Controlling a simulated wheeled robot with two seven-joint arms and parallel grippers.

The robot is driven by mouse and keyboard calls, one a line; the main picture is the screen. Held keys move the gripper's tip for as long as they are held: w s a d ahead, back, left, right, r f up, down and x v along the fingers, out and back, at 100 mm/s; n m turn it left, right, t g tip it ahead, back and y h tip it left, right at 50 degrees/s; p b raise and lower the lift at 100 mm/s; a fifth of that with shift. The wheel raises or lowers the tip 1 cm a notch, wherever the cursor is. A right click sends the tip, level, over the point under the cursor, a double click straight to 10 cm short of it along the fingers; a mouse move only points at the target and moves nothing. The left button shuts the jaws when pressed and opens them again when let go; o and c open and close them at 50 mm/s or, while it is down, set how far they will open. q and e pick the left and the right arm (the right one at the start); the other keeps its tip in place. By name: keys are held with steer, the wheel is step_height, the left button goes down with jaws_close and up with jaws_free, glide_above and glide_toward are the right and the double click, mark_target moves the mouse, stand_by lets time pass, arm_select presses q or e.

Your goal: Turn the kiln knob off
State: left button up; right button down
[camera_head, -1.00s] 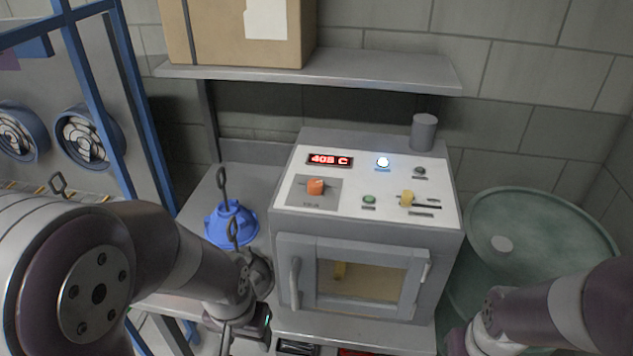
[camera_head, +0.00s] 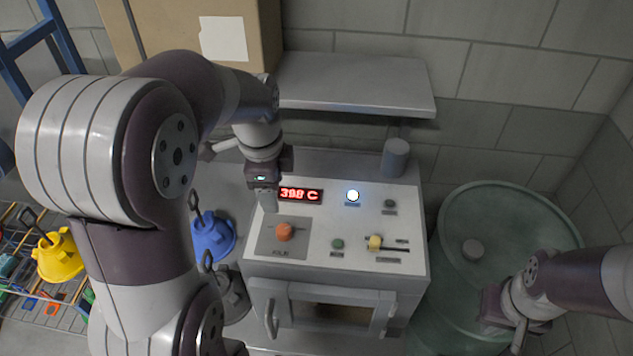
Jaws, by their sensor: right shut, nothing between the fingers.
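The orange kiln knob (camera_head: 284,232) sits on a grey plate at the left of the kiln's white control panel (camera_head: 320,222). The direction it points is too small to tell. My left gripper (camera_head: 267,202) hangs just above and behind the knob, pointing down, apart from it; its fingers are seen narrowly, so their opening is unclear. The red display (camera_head: 300,195) is lit with a three-digit reading in C. My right gripper (camera_head: 518,338) is shut and empty at the lower right, in front of the green drum, far from the knob.
The panel also has a white lit lamp (camera_head: 353,195), a green button (camera_head: 338,243) and a yellow slider (camera_head: 375,242). Blue (camera_head: 212,236) and yellow (camera_head: 58,255) hoods stand left; a green drum (camera_head: 490,220) stands right.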

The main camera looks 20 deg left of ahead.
mark_target(282, 229)
arm_select(q)
steer(key=f+m+b, duration=0.1)
steer(key=m, duration=0.1)
steer(key=f+m+b, duration=0.1)
steer(key=m+b, duration=0.1)
steer(key=f+m+b, duration=0.1)
steer(key=m, duration=0.1)
steer(key=shift+s+d+f+g, duration=0.3)
steer(key=shift+s+d, duration=0.1)
steer(key=f+b, duration=0.4)
steer(key=shift+w+f+b, duration=0.2)
steer(key=shift+f+b, duration=0.15)
steer(key=shift+b, duration=0.05)
steer(key=f+p, duration=0.1)
steer(key=w+f, duration=0.1)
steer(key=f, duration=0.1)
steer(key=shift+p, duration=0.35)
steer(key=shift+f, duration=0.3)
steer(key=shift+s+f, duration=0.1)
steer(key=shift+s, duration=0.2)
steer(key=shift+w, duration=0.15)
steer(key=c, duration=1)
arm_select(e)
step_height(282, 229, down, 7)
steer(key=shift+d, duration=0.15)
